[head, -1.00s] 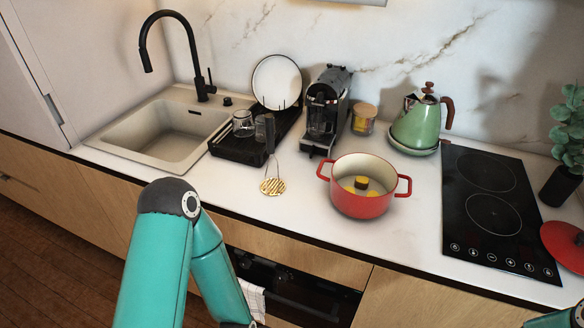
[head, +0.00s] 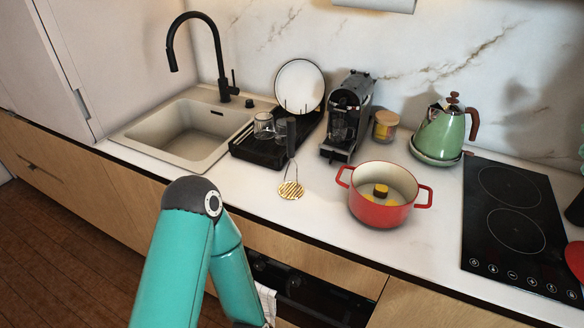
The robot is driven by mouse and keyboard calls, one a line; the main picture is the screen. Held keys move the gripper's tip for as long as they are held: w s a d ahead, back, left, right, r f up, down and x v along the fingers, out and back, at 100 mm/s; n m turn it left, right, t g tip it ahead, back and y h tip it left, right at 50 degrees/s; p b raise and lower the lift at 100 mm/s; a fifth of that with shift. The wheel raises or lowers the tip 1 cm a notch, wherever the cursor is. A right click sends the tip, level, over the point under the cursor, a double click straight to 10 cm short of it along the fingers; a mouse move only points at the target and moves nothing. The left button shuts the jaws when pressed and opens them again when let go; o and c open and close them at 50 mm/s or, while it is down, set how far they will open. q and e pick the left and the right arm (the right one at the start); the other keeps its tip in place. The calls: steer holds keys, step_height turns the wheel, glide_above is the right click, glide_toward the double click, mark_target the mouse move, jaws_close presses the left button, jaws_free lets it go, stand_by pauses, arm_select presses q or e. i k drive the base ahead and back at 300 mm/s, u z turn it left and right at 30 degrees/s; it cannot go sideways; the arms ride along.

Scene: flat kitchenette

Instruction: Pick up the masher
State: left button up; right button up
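The masher (head: 291,190) stands upright on the white counter, with a gold perforated plate at the bottom and a dark handle (head: 291,138) at the top. It is in front of the black dish rack and left of the red pot (head: 382,211). The pot has its lid off and yellow pieces inside. My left arm comes up in the lower left of the head view and bends down in front of the counter; its gripper is out of the picture. My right gripper is not in view.
The sink (head: 183,143) with a black tap is at the left. The dish rack (head: 262,153) holds glasses and a plate. A coffee machine (head: 348,112), a jar (head: 385,126) and a green kettle (head: 440,132) stand behind the pot. A black hob (head: 512,215) is at the right.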

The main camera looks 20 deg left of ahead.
mark_target(291, 122)
steer(key=z, duration=0.65)
steer(key=k, duration=1.15)
steer(key=u, duration=0.7)
steer(key=i, duration=1)
steer(key=z, duration=0.05)
